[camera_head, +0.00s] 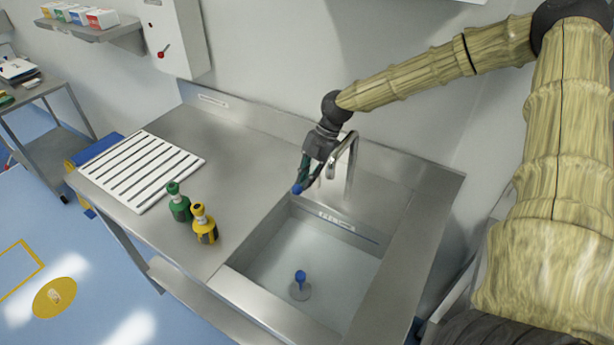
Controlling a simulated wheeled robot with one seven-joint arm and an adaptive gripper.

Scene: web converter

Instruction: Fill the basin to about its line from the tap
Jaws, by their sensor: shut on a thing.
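The steel basin (274,223) is sunk in the right part of the counter. A thin blue line (362,234) runs along its back wall, below a small label. A plug with a blue knob (300,276) stands on the basin floor. The inside looks pale and smooth; I cannot tell the water level. The tap (352,165) rises behind the basin, its curved spout reaching forward. My gripper (304,182) is at the tap's left side, shut on the tap handle, which it mostly hides. A blue tip shows at the jaws. No stream is clearly visible.
A green-topped bottle (179,204) and a yellow-topped bottle (204,225) stand on the counter left of the basin. A white slotted rack (140,170) lies farther left. A wall box (176,40) and a shelf (95,31) are behind. The counter behind the bottles is clear.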

